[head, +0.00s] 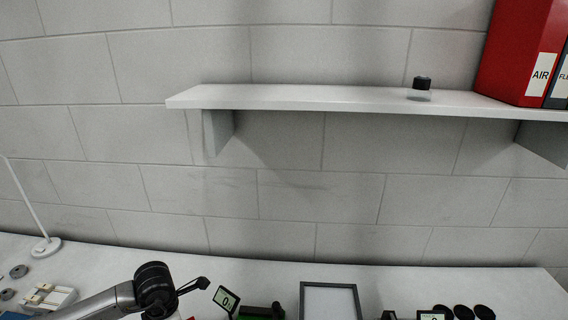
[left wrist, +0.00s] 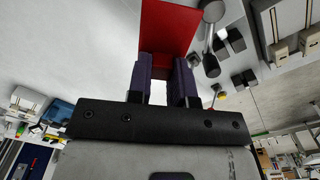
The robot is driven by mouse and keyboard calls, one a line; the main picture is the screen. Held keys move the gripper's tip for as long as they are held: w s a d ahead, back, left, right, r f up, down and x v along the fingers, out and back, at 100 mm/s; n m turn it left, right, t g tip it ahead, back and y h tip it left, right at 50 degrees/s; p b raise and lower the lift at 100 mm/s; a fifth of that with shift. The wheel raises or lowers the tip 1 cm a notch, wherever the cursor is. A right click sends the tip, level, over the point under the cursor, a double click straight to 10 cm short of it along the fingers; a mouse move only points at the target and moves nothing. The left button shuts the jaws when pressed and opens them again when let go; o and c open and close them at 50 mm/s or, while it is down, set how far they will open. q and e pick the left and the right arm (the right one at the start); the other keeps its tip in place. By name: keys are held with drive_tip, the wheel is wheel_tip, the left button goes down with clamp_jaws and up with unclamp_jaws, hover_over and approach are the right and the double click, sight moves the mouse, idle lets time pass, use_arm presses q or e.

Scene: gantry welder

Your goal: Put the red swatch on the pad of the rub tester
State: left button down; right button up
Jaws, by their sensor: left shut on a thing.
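The red swatch (left wrist: 168,28) is a flat red piece in the left wrist view, sticking out beyond the fingertips of my left gripper (left wrist: 163,68). The two dark fingers are shut on its near end. In the head view my left arm reaches in low from the left, and its gripper is cut off or hidden at the bottom edge. I cannot pick out the rub tester or its pad for certain in either view. My right gripper is in neither view.
A small display (head: 226,299) and a grey-framed panel (head: 330,303) stand on the white bench (head: 240,269). Several black round pieces (head: 462,312) lie at the right. A lamp (head: 46,246) stands at the left. A wall shelf (head: 300,97) above holds a red binder (head: 513,50) and a black-capped jar (head: 421,88).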

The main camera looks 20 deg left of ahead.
use_arm(q)
drive_tip(key=w+d+r+m, duration=0.2)
drive_tip(key=d+r+m, duration=0.4)
drive_tip(key=d+m, duration=0.6)
drive_tip(key=w+d+r+m, duration=0.1)
drive_tip(key=d+r+m, duration=0.6)
drive_tip(key=m, duration=0.9)
drive_tip(key=s+r+p, duration=0.4)
drive_tip(key=r+p, duration=1)
drive_tip(key=p, duration=0.2)
drive_tip(key=s+r+m+p, duration=0.1)
drive_tip(key=s+r+p, duration=0.3)
drive_tip(key=r+p, duration=1.1)
drive_tip(key=shift+s+d+r+p, duration=0.2)
drive_tip(key=shift+r+p, duration=0.1)
drive_tip(key=shift+p, duration=0.7)
drive_tip(key=shift+f, duration=0.1)
